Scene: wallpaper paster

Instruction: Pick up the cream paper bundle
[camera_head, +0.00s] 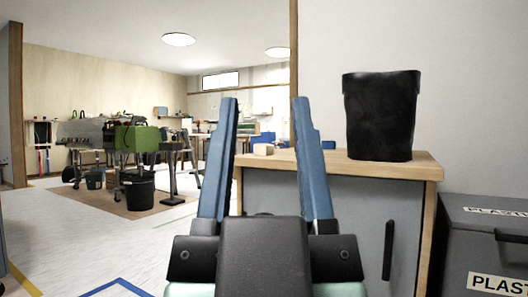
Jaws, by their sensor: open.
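A small cream block-shaped thing (263,149) lies on the wooden top of the grey cabinet (335,163), near its left end. It may be the cream paper bundle, but it is too small to tell. My gripper (265,102) is open and empty, with its two long blue fingers pointing up in the picture. The cream thing shows in the gap between the fingers, beyond them. The right finger covers part of the cabinet top beside it.
A black bin (381,115) stands on the cabinet top to the right. Dark grey boxes (484,238) labelled PLASTIC stand at the lower right. At the left, past open pale floor (120,235), are a green case (138,139), a black bucket (137,190) and workbenches.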

